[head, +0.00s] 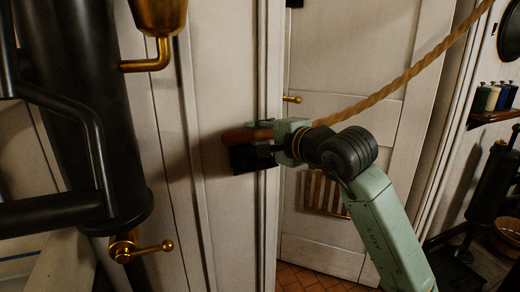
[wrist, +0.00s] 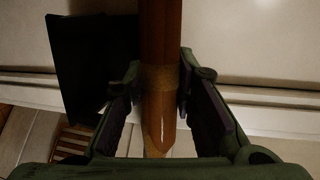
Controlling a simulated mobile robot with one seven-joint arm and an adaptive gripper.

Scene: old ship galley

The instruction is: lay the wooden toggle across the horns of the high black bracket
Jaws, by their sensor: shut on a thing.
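The wooden toggle (head: 238,135) is a brown rod held level at the white panel wall in the head view. In the wrist view the toggle (wrist: 160,50) runs up the middle between my fingers, with a band of cord around it. My gripper (head: 275,140) is shut on it; the fingers also show in the wrist view (wrist: 160,95). The black bracket (head: 248,160) is right below the toggle in the head view. In the wrist view a dark plate of the bracket (wrist: 85,60) stands left of the toggle. Its horns are not distinct, and I cannot tell whether they touch.
A thick rope (head: 405,75) runs from near my gripper up to the upper right. A white door (head: 345,60) with a brass handle (head: 292,99) is behind. A large black cylinder with brass fittings (head: 80,90) fills the left. A shelf with jars (head: 492,112) is at right.

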